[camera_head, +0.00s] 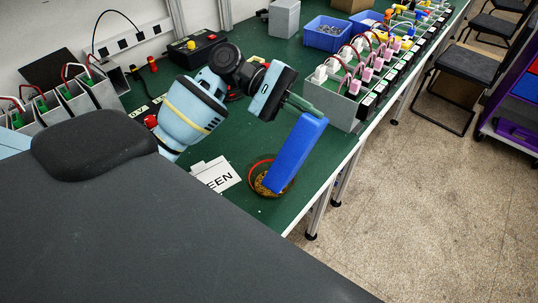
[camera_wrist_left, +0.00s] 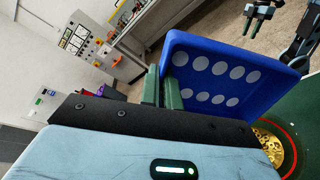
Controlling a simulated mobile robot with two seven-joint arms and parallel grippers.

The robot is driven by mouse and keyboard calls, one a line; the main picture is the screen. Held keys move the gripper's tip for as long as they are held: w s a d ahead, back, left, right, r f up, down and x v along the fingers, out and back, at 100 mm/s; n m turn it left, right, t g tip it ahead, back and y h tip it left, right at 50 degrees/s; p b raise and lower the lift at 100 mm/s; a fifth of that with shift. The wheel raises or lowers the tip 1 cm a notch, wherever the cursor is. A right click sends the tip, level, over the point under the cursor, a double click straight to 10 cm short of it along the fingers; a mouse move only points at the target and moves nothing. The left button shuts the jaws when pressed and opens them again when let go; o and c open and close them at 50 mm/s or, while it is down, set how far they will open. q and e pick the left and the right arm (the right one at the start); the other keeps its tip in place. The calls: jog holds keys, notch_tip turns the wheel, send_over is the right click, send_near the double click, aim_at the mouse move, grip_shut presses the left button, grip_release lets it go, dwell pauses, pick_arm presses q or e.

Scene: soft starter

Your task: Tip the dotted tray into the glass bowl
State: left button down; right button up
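The blue dotted tray (camera_head: 297,152) is held steeply tilted, its lower end at the glass bowl (camera_head: 256,170). In the left wrist view its face with white dots (camera_wrist_left: 210,82) shows no loose pieces on it. My left gripper (camera_head: 304,107) is shut on the tray's edge; its green fingers (camera_wrist_left: 162,90) also show in the left wrist view. The bowl holds gold-coloured pieces (camera_wrist_left: 268,146) and has a red ring around it. The tray hides part of the bowl in the head view. My right gripper (camera_wrist_left: 254,24) is small in the left wrist view, with a gap between its fingers.
A white card (camera_head: 217,174) reading "EEN" lies left of the bowl. A row of grey units with wires (camera_head: 345,100) and a blue bin (camera_head: 325,34) stand farther back. The green table's edge is close to the bowl's right.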

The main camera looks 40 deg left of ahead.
pick_arm(q)
jog(key=shift+f, duration=0.15)
pick_arm(e)
jog(key=shift+s+f, duration=0.1)
jog(key=shift+s, duration=0.1)
